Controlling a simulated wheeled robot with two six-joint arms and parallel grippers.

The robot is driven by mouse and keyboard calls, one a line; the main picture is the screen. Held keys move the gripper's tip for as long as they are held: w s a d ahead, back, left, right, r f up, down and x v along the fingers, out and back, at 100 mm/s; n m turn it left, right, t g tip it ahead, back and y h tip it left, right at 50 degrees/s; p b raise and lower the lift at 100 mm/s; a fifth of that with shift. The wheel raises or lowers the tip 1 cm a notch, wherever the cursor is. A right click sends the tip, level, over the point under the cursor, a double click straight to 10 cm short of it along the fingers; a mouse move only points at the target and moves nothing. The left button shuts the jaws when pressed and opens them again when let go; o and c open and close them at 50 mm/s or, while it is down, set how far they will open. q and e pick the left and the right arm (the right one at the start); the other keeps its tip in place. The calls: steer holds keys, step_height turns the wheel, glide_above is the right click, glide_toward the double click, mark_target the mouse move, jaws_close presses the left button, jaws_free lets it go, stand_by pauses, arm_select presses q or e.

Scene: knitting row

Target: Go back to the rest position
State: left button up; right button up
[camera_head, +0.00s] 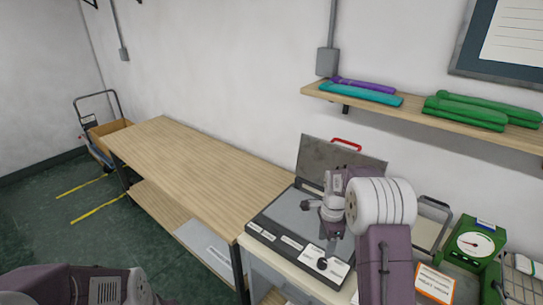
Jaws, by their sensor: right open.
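My right gripper (322,208) hangs over the dark flat top of a grey machine (275,222) on the right-hand bench. It is open and I see nothing between its fingers. My right arm comes up from the lower right and hides part of the machine. Only a purple and grey part of my left arm shows at the bottom left corner; my left gripper is out of the picture.
A bare wooden table (190,160) stands left of the machine. A raised grey panel (345,158) with a red handle stands behind the machine. A green dial scale (474,244) stands at the right. A wall shelf (430,117) holds purple, teal and green rolls. A cart (95,130) stands far left.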

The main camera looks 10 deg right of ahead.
steer(key=s+a+r+n+t, duration=0.1)
steer(key=s+a+r+n, duration=0.3)
steer(key=s+a+r, duration=0.3)
steer(key=s+a+f+n, duration=0.1)
steer(key=s+f+n, duration=0.1)
steer(key=s+n, duration=0.3)
steer(key=s+a+f+n, duration=0.2)
steer(key=s+n, duration=0.4)
steer(key=n, duration=0.3)
steer(key=shift+s+a+f+n, duration=0.25)
steer(key=shift+f+n, duration=0.15)
steer(key=shift+f, duration=0.35)
